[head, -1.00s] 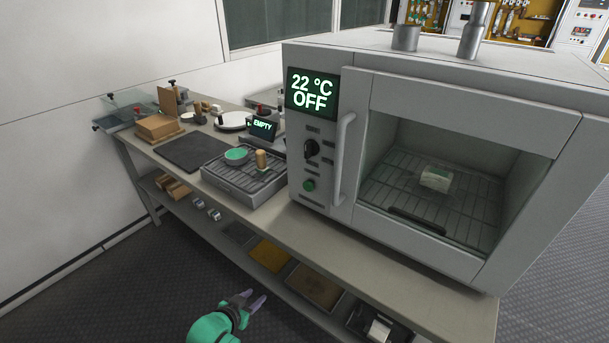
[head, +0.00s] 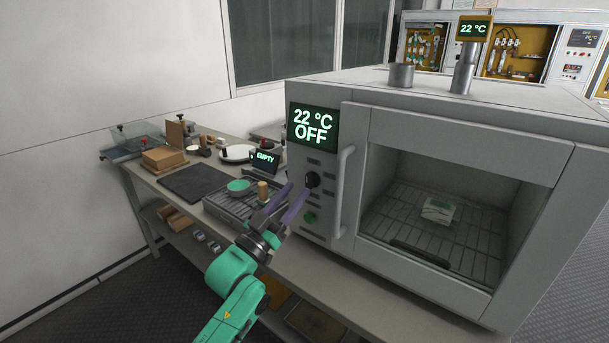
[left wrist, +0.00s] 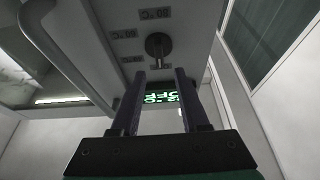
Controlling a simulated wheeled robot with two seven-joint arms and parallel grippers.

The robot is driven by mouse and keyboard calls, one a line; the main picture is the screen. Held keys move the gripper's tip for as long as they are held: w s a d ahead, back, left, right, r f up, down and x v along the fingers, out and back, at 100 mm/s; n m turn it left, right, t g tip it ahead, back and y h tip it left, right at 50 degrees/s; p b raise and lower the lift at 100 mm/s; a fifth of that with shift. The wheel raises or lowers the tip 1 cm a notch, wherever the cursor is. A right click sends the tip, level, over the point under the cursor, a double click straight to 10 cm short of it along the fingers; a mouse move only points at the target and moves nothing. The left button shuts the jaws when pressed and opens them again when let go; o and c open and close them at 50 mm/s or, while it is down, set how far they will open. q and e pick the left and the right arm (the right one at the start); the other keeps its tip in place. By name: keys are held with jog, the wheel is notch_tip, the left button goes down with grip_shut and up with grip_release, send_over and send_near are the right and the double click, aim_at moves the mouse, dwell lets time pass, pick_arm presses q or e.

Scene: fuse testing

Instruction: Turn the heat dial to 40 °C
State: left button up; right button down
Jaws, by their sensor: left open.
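The heat dial (head: 312,179) is a dark round knob on the grey front panel of the oven (head: 430,290), below the display (head: 313,125) reading "22 °C OFF". A green button (head: 310,218) sits below the dial. My right gripper is not in view.
The oven's vertical door handle (head: 343,190) stands close to the right of the dial. A rack with a green bowl (head: 238,186) lies left of my gripper, near a small "EMPTY" display (head: 265,161). A white block (head: 438,210) sits inside the oven behind the shut glass door.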

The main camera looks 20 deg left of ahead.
aim_at(308, 181)
pick_arm(q)
jog(key=x, duration=0.4)
jog(key=shift+w+d+r+p, duration=0.15)
jog(key=shift+w+p, duration=0.15)
jog(key=shift+w, duration=0.05)
grip_shut()
jog(key=shift+f+m, duration=0.3)
jog(key=shift+m, duration=0.1)
jog(key=shift+d+f+m+g+h+b, duration=0.15)
jog(key=shift+m+g+h+b, duration=0.5)
jog(key=shift+m, duration=0.55)
jog(key=m+g+h+b, duration=0.1)
jog(key=m, duration=0.2)
jog(key=shift+s+m+h, duration=0.1)
jog(key=shift+m+h, duration=0.25)
jog(key=shift+m, duration=0.05)
jog(key=m+g, duration=0.1)
jog(key=m, duration=0.2)
jog(key=shift+d+m+h, duration=0.15)
jog(key=shift+m+h, duration=0.15)
jog(key=shift+h, duration=0.1)
jog(key=shift+s+d+f+m+g+h+p, duration=0.1)
jog(key=shift+m+g+h+p, duration=0.2)
jog(key=shift+m+g, duration=0.7)
jog(key=shift+s+d+f+m+g+h+p, duration=0.1)
jog(key=shift+m+g+h+p, duration=0.15)
jog(key=shift+m, duration=1.45)
